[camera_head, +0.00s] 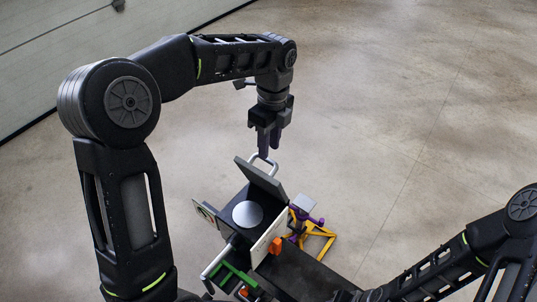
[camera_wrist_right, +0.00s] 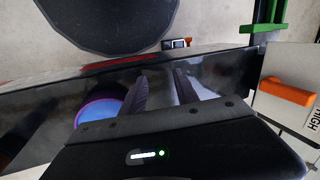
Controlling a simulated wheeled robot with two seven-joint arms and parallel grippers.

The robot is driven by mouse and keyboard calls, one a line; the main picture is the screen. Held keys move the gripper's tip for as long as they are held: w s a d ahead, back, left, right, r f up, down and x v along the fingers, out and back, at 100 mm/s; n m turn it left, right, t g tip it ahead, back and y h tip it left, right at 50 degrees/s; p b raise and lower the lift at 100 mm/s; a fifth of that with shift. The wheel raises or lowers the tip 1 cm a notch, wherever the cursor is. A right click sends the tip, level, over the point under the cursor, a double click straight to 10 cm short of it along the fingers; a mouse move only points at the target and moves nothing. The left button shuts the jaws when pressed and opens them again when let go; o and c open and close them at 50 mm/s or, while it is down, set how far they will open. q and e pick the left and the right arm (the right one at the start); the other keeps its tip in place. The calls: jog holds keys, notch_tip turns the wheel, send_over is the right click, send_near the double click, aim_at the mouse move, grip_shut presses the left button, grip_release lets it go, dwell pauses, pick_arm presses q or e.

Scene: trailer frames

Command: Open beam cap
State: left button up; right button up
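The beam cap (camera_head: 262,180) is a dark grey hinged lid with a pale loop handle (camera_head: 262,162). It stands tilted up from the box-like end of the black beam (camera_head: 300,275) in the head view. A round silver disc (camera_head: 247,214) shows in the opening below it. My left gripper (camera_head: 264,152) points down from above, its fingers close together at the handle; they appear closed on it, though the contact is small. My right gripper (camera_wrist_right: 160,85) is open in the right wrist view, its two fingers apart over a dark surface. Its fingertips are not clear in the head view.
A yellow and purple stand (camera_head: 312,235) is beside the box on the right. Orange (camera_head: 275,246) and green (camera_head: 236,276) parts sit at its near side. An orange part (camera_wrist_right: 287,91) and a green part (camera_wrist_right: 265,25) show in the wrist view. The concrete floor (camera_head: 400,120) around is clear.

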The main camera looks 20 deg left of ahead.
jog(key=shift+f, duration=0.25)
pick_arm(q)
notch_tip(320, 180, up, 3)
jog(key=shift+w+r, duration=0.15)
